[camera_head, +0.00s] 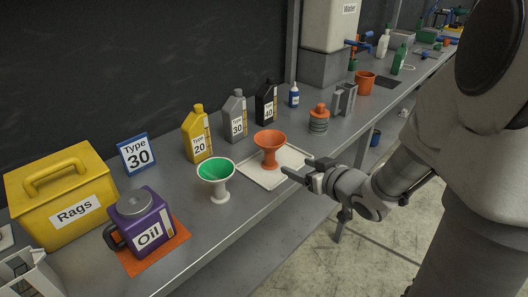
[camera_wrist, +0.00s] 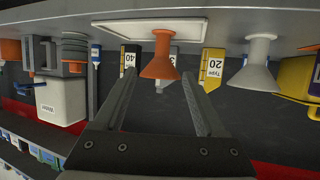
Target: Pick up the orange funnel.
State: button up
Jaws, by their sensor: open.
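The orange funnel (camera_head: 270,146) stands upright, wide mouth up, on a pale square tray (camera_head: 294,158) on the grey workbench. In the wrist view, which is upside down, the orange funnel (camera_wrist: 160,62) appears between and beyond my two fingertips. My gripper (camera_head: 298,172) is open and empty, just to the right of the funnel and over the tray's near side. In the wrist view, my gripper (camera_wrist: 158,78) has its fingers apart on either side of the funnel, and I see no contact.
A white funnel with a green inside (camera_head: 215,178) stands left of the tray. Yellow (camera_head: 197,135), grey (camera_head: 235,116) and black (camera_head: 266,103) bottles stand behind. A purple oil jug (camera_head: 142,220) and a yellow rags box (camera_head: 63,195) are at left. An orange-topped part (camera_head: 319,118) stands right.

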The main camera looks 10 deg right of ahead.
aim_at(272, 156)
jog(key=b+x, duration=0.2)
jog(key=x, duration=0.8)
jog(key=shift+w+f+b, duration=0.2)
jog(key=shift+b, duration=0.2)
jog(key=shift+a+b+x, duration=0.15)
jog(key=shift+b+x, duration=0.25)
jog(key=shift+x, duration=0.95)
jog(key=shift+a+b+x, duration=0.15)
jog(key=shift+b+x, duration=0.25)
jog(key=shift+x, duration=0.95)
jog(key=shift+s+r, duration=0.1)
jog(key=shift+r, duration=0.1)
grip_shut()
